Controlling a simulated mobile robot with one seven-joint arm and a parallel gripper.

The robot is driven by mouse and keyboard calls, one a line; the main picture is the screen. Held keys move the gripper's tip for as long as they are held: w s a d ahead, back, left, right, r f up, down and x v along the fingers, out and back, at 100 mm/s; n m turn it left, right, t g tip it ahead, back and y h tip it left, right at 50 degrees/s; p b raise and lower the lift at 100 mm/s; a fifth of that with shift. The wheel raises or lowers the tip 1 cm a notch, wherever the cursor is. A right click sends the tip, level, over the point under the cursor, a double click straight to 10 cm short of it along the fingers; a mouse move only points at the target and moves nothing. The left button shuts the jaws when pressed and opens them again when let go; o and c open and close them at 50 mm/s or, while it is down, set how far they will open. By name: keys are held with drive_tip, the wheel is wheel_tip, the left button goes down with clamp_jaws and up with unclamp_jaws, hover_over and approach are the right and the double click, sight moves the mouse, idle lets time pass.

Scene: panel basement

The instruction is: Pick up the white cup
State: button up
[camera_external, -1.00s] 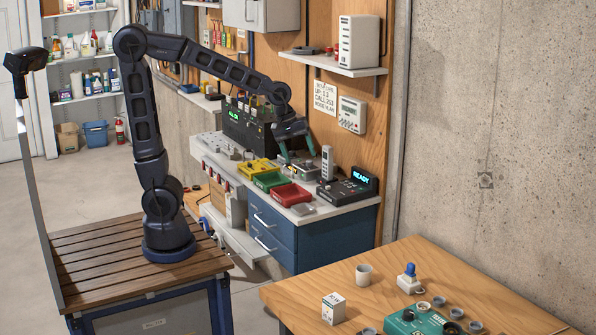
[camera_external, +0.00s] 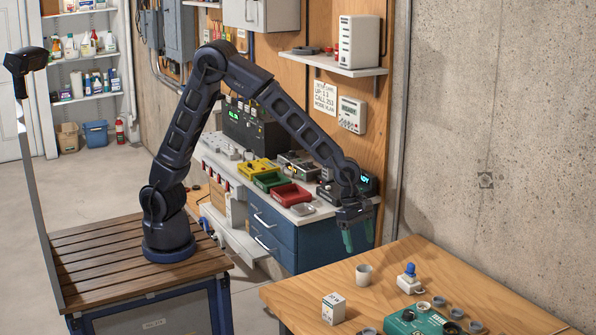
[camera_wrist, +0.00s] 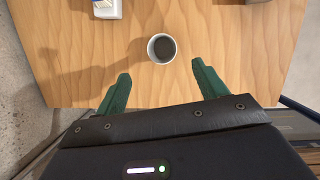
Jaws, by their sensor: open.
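The white cup (camera_external: 363,274) stands upright on the wooden table (camera_external: 290,296), near its back left part. In the wrist view the cup (camera_wrist: 151,52) is seen from above, with a dark round inside. My gripper (camera_external: 359,237) hangs above and slightly left of the cup, with its green fingers pointing down. In the wrist view the gripper (camera_wrist: 160,80) has its two fingers spread apart. The cup lies just beyond the fingertips, in line with the gap between them. Nothing is between the fingers.
On the table are a small white box (camera_external: 333,308), a blue-topped white item (camera_external: 408,278), a teal device (camera_external: 412,321) and several small round cups at the right. A workbench with blue drawers (camera_external: 270,226) and coloured bins stands behind. A concrete wall (camera_external: 490,150) rises beyond.

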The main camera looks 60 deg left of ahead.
drive_tip(key=d+f, duration=0.1)
approach(367, 285)
drive_tip(key=shift+w+d+f, duration=0.1)
drive_tip(key=shift+w+f, duration=0.2)
drive_tip(key=shift+f, duration=0.55)
drive_tip(key=shift+x, duration=2.6)
drive_tip(key=shift+a, duration=0.25)
drive_tip(key=shift+c, duration=0.4)
drive_tip(key=c, duration=1)
